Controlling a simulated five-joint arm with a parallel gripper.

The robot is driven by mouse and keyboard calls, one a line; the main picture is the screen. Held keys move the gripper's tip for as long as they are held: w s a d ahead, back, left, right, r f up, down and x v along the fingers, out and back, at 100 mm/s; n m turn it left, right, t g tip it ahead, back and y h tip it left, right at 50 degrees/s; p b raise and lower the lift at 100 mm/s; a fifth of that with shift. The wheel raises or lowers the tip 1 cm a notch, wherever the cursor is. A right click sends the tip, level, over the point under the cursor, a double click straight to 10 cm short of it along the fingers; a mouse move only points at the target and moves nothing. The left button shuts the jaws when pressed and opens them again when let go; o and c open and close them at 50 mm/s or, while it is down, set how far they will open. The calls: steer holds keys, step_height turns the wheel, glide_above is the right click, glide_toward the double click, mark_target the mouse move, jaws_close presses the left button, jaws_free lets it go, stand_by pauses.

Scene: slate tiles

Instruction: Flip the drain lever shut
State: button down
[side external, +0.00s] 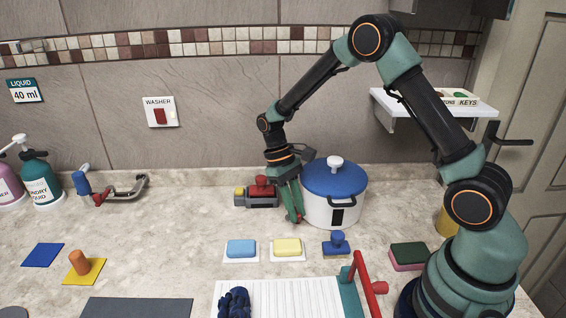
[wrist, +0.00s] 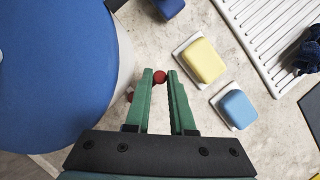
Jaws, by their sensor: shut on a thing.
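The drain lever is a red handle on a grey valve body (side external: 262,201) with a yellow end, on the counter left of the pot. My gripper (side external: 296,219) reaches down beside the pot, with its green fingers close together. A round red end (wrist: 159,76) shows between the fingertips in the wrist view, and the gripper (wrist: 160,75) is shut on it. It appears to be the end of the lever. Another bit of red shows left of the fingers. The valve body is hidden in the wrist view, and the lever's middle is mostly covered by the fingers.
A white pot with a blue lid (side external: 334,179) stands close to the right of my gripper. A yellow sponge (side external: 287,247), a blue sponge (side external: 241,248) and a blue-handled stamp (side external: 336,243) lie in front. A ribbed white rack (side external: 300,292) is nearer.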

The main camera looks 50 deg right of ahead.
steer(key=c, duration=0.8)
jaws_free()
steer(key=v, duration=1.2)
steer(key=shift+r, duration=0.1)
steer(key=shift+s+a+r+t, duration=0.35)
steer(key=shift+s+r+t, duration=1.3)
steer(key=shift+s, duration=0.6)
steer(key=shift+s+a+r+t, duration=0.3)
steer(key=shift+s+r+t, duration=1.35)
steer(key=shift+s, duration=0.55)
steer(key=shift+s+a+r+t, duration=0.35)
steer(key=shift+s+r+t, duration=1.25)
steer(key=shift+s, duration=0.65)
